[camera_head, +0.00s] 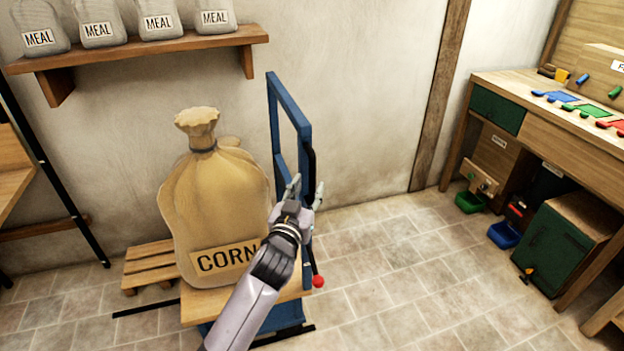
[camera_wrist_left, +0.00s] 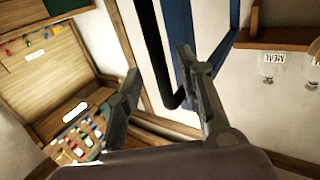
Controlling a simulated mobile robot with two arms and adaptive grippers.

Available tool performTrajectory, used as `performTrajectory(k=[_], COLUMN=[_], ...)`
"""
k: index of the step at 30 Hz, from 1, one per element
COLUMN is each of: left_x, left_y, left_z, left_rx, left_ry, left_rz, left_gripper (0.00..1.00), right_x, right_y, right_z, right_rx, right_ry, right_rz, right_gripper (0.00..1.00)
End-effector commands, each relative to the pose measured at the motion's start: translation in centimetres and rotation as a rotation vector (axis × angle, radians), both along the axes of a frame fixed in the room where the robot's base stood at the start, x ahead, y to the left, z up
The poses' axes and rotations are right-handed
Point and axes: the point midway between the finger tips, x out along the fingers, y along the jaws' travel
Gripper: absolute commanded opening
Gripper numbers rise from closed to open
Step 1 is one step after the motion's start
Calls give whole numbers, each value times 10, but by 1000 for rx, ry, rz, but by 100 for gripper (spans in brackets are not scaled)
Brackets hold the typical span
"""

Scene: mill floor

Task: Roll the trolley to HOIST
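The trolley (camera_head: 273,115) has an upright blue frame, a wooden deck and a black handle bar (camera_head: 310,165) on the frame's right side. A large tan sack marked CORN (camera_head: 215,205) stands on its deck. A red knob (camera_head: 318,281) shows low at the deck's right edge. My left gripper (camera_head: 306,188) is beside the blue frame at the black bar's lower part. In the left wrist view its fingers (camera_wrist_left: 160,65) are apart, with the black bar (camera_wrist_left: 155,45) seen between them. I cannot tell whether they touch it. My right gripper is out of view. No HOIST marking shows.
A low wooden pallet (camera_head: 150,267) lies by the wall, left of the trolley. A shelf (camera_head: 150,52) holds several MEAL sacks above. A workbench (camera_head: 545,115) with a green cabinet (camera_head: 552,245) stands at the right. The tiled floor (camera_head: 400,270) between trolley and bench is clear.

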Motion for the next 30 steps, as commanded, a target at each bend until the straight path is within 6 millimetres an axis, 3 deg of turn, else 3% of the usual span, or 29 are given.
performTrajectory(k=[7, 20, 30], left_x=[33, 40, 40], left_y=[-9, -11, -11], left_z=[0, 0, 0], left_rx=[1, 0, 0], left_ry=[-1, 0, 0], left_rz=[0, 0, 0], left_gripper=[35, 35, 12], right_x=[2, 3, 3], right_y=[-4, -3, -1], right_z=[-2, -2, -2], right_rx=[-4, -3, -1], right_ry=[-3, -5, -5], right_rz=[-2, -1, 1], right_gripper=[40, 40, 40])
